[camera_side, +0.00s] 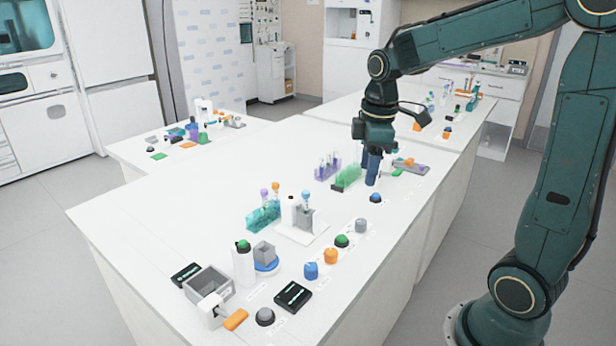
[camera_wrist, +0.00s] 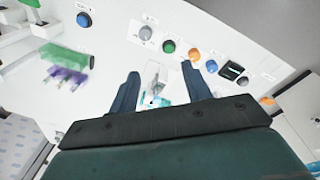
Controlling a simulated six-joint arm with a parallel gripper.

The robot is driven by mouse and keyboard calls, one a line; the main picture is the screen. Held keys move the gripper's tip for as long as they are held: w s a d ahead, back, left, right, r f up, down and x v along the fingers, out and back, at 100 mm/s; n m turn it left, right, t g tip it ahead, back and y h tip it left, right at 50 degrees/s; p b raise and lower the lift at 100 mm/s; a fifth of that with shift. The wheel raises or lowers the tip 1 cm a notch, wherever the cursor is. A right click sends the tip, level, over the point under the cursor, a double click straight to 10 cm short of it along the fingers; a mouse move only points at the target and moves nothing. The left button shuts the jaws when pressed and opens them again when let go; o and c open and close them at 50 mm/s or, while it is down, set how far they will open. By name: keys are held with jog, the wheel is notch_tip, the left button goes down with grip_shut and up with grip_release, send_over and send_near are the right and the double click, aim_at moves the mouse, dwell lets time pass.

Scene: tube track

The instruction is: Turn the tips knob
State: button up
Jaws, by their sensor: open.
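Several knobs and buttons stand in a line along the bench's front edge, and their small labels are too blurred to read, so I cannot tell which is the tips knob. They include a blue one (camera_side: 376,198), a grey one (camera_side: 361,225), a green one (camera_side: 341,240), an orange one (camera_side: 330,256) and a second blue one (camera_side: 311,270). My gripper (camera_side: 373,180) points down above the bench, behind the first blue one and beside the green rack. In the wrist view my gripper (camera_wrist: 160,70) has its fingers apart, with nothing held between them.
A green tube rack (camera_side: 346,178) and a purple rack (camera_side: 328,169) stand left of my gripper. A teal rack (camera_side: 263,215) and a grey-white stand (camera_side: 303,220) are nearer. A black display (camera_side: 293,296) and a grey bin (camera_side: 208,284) are at the near end. The bench's left middle is clear.

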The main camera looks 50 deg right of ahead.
aim_at(361, 221)
jog(key=shift+n+g, duration=0.6)
jog(key=shift+n, duration=0.3)
jog(key=d+f, duration=0.1)
jog(key=w+d+f, duration=0.2)
jog(key=d, duration=0.1)
jog(key=shift+w+f, duration=0.2)
jog(key=shift+w, duration=0.05)
jog(key=shift+f, duration=6.85)
jog(key=shift+c, duration=0.2)
jog(key=c, duration=1)
